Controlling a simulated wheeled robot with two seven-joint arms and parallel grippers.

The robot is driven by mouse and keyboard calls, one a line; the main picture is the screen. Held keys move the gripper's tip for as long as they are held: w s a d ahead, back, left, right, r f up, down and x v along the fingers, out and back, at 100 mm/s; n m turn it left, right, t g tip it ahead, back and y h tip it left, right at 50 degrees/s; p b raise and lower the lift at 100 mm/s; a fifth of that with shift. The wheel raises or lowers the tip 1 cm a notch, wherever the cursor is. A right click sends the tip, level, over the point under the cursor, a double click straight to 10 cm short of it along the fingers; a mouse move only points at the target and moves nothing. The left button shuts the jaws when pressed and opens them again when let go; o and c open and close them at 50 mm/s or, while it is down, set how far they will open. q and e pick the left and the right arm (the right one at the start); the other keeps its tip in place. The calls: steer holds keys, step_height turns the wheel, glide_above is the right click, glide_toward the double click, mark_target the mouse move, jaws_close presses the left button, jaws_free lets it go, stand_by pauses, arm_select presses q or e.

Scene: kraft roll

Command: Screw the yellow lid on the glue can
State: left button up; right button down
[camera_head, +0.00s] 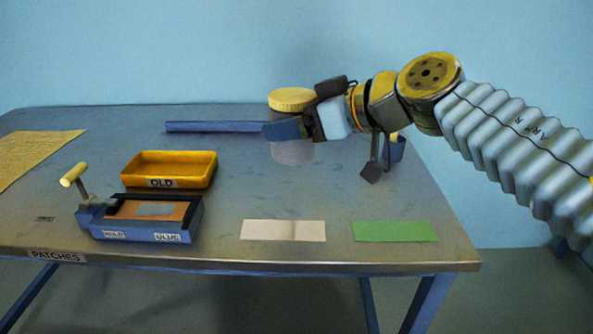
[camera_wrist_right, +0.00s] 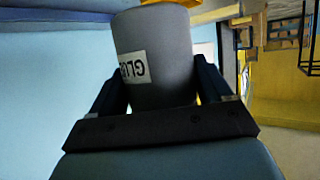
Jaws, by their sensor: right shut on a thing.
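The grey glue can (camera_head: 292,152) stands near the back middle of the table in the head view. The yellow lid (camera_head: 292,98) sits at its top; whether it is threaded on or only resting cannot be told. My right gripper (camera_head: 285,130) reaches in from the right and is shut on the can's body, below the lid. In the right wrist view the can (camera_wrist_right: 155,60), with a part of its white label showing, is between the two dark fingers. The fingers hide the can's middle in the head view. My left gripper is not in view.
A blue bar (camera_head: 215,127) lies behind, left of the can. A yellow tray marked OLD (camera_head: 168,182) and a blue box with a handle (camera_head: 150,236) stand at the left. A pale patch (camera_head: 283,231) and a green patch (camera_head: 394,232) lie flat at the front.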

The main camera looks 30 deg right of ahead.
steer(key=w+d+f+b, duration=0.2)
steer(key=w+d+f, duration=0.5)
steer(key=w+f, duration=0.2)
steer(key=shift+w, duration=1.1)
steer(key=f, duration=0.1)
steer(key=f+b, duration=0.2)
steer(key=f, duration=0.1)
steer(key=shift+w+d+f, duration=0.1)
steer(key=shift+w+d, duration=0.1)
steer(key=shift+w, duration=0.15)
jaws_free()
steer(key=shift+f, duration=0.1)
